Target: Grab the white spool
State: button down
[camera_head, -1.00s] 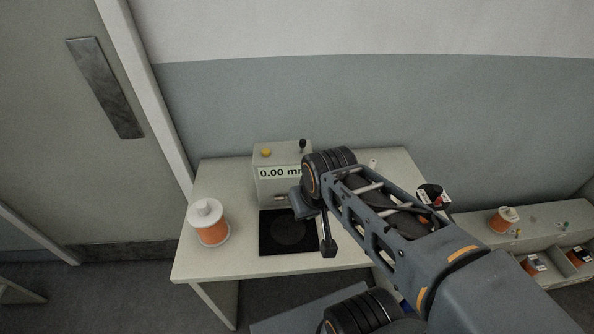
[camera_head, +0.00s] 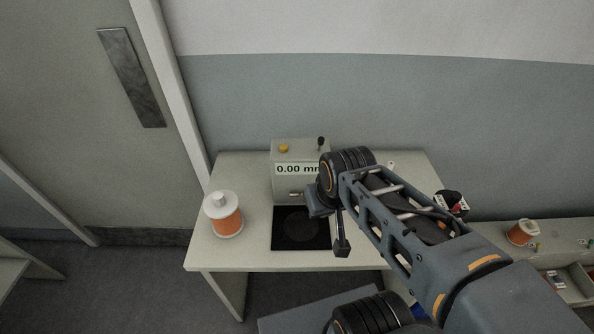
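A white spool (camera_head: 222,201) wound with orange material stands upright on the left end of the pale table (camera_head: 240,252). Its white top flange and hub show. My gripper (camera_head: 342,247) is to the right of the spool, over the right edge of a black pad, and clearly apart from the spool. My arm link hides much of the gripper. Only a dark finger-like part hanging down shows, and its opening cannot be made out.
A measuring box (camera_head: 297,168) reading 0.00 mm stands at the table's back, with a black pad (camera_head: 290,237) before it. Another orange spool (camera_head: 523,232) sits on a lower shelf at right. A dark cup (camera_head: 452,203) is on the table's right. The table between spool and pad is narrow but clear.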

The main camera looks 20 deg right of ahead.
aim_at(222, 206)
jog(key=k, duration=0.5)
jog(key=u, duration=2.6)
jog(key=i, duration=1.95)
jog(key=z, duration=2.85)
